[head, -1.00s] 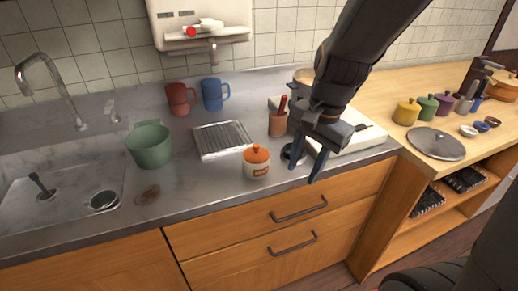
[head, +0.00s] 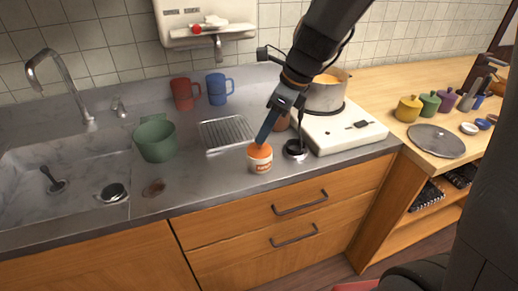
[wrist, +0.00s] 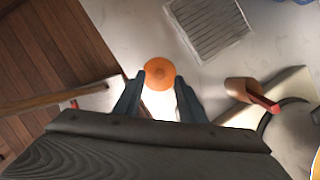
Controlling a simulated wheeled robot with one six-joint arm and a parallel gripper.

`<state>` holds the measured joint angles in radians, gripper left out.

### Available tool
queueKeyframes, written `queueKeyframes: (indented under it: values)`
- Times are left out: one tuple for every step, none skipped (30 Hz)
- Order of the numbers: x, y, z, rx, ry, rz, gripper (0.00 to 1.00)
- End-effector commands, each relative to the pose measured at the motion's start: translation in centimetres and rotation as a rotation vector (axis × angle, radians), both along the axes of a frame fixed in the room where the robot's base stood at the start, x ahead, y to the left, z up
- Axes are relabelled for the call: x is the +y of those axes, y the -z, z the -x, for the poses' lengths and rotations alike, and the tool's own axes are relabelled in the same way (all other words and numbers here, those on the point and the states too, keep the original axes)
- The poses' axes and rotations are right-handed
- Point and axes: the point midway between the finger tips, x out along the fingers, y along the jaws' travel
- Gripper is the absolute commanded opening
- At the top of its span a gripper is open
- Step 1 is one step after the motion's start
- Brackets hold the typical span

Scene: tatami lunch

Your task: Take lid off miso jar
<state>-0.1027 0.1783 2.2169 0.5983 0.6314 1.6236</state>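The miso jar (head: 261,168) is small and white with an orange label and stands upright on the grey counter near its front edge. Its orange lid (head: 257,151) sits on top; it also shows from above in the wrist view (wrist: 160,74). My gripper (head: 264,141) points down at the lid from above right. In the wrist view its two blue-grey fingers are apart, one to each side of the lid (wrist: 160,84), with a gap visible. I cannot tell whether the tips are at lid height. The white jar body is mostly hidden there.
A ridged metal drainer (head: 227,133) lies behind the jar. A small dark round thing (head: 296,150) and a stove (head: 340,130) with a pot (head: 325,95) stand to the right. A green pot (head: 155,139) is left by the sink. The counter left of the jar is mostly clear.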

Motion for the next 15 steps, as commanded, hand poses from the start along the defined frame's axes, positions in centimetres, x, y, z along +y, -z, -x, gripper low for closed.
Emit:
queueKeyframes:
  values:
    - [0.3,0.8,0.0,0.005,-0.001,0.0,0.37]
    - [0.5,1.2,-0.1,0.005,0.0,0.0,0.37]
    - [0.6,1.8,-0.2,0.003,-0.001,0.001,0.37]
    - [0.7,2.1,-0.3,0.003,-0.001,0.001,0.37]
    - [0.9,2.4,-0.4,0.003,0.0,0.0,0.37]
    - [1.0,2.7,-0.4,0.002,0.0,0.0,0.37]
    - [1.0,2.9,-0.5,0.001,0.0,0.001,0.37]
    - [1.1,3.1,-0.5,0.002,0.0,0.001,0.37]
    - [1.1,3.2,-0.5,0.0,0.0,0.001,0.37]
    - [1.1,3.2,-0.5,0.0,-0.001,0.001,0.37]
    - [1.1,3.2,-0.5,0.0,-0.001,0.001,0.37]
    - [1.1,3.2,-0.5,-0.001,-0.001,0.001,0.37]
    - [1.1,3.2,-0.5,-0.001,-0.001,0.001,0.37]
    - [1.1,3.2,-0.5,-0.001,-0.001,0.001,0.37]
    - [1.1,3.2,-0.5,-0.001,-0.001,0.001,0.37]
